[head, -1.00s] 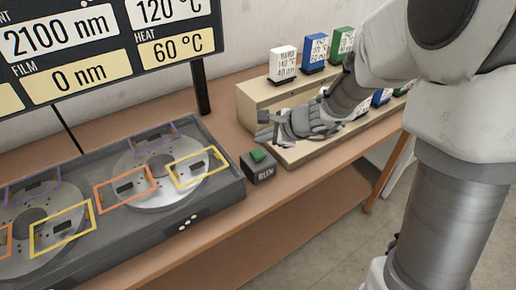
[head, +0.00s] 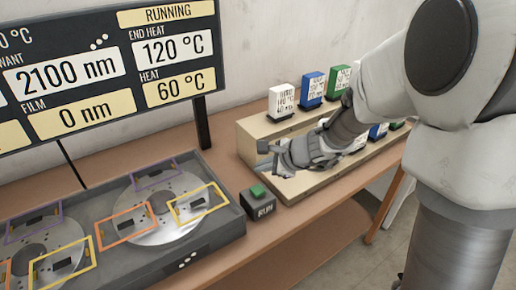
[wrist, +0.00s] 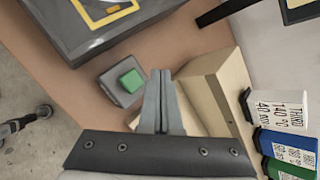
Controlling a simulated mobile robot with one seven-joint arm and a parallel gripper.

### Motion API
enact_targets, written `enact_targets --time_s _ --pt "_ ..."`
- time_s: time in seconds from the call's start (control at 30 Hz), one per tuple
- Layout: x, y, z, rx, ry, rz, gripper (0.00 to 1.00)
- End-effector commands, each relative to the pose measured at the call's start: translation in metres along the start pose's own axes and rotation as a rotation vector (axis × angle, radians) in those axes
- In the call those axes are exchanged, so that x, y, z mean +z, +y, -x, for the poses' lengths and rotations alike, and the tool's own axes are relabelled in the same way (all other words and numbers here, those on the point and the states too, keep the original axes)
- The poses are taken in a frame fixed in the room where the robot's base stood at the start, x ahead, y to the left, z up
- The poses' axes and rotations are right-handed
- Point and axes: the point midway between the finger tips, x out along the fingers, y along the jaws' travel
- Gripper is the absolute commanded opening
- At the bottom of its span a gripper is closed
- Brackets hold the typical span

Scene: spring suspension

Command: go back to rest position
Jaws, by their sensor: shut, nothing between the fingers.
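My gripper (head: 268,158) is shut and empty in the head view, in front of the wooden stepped rack (head: 250,140). It is above and to the right of the RUN box (head: 263,209) and apart from it. In the wrist view my gripper (wrist: 162,80) points toward the wooden rack (wrist: 213,85), and its two fingers are together. The green button (wrist: 132,81) on the RUN box shows just left of the fingertips.
White, blue and green labelled blocks (head: 311,90) stand on the rack. A grey tray (head: 225,230) with round discs in coloured frames lies at the left. The screen (head: 100,75) behind reads RUNNING. The table's front edge (head: 300,222) is clear.

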Motion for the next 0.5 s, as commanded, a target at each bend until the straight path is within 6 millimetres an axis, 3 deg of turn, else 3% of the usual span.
enact_targets --time_s 0.13,0.23,0.5 --pt "0.004 0.0 0.005 0.001 -0.004 0.027 0.0" --pt "0.014 0.001 0.02 0.006 -0.016 0.121 0.0" --pt "0.05 0.029 0.1 0.076 -0.024 0.637 0.0"
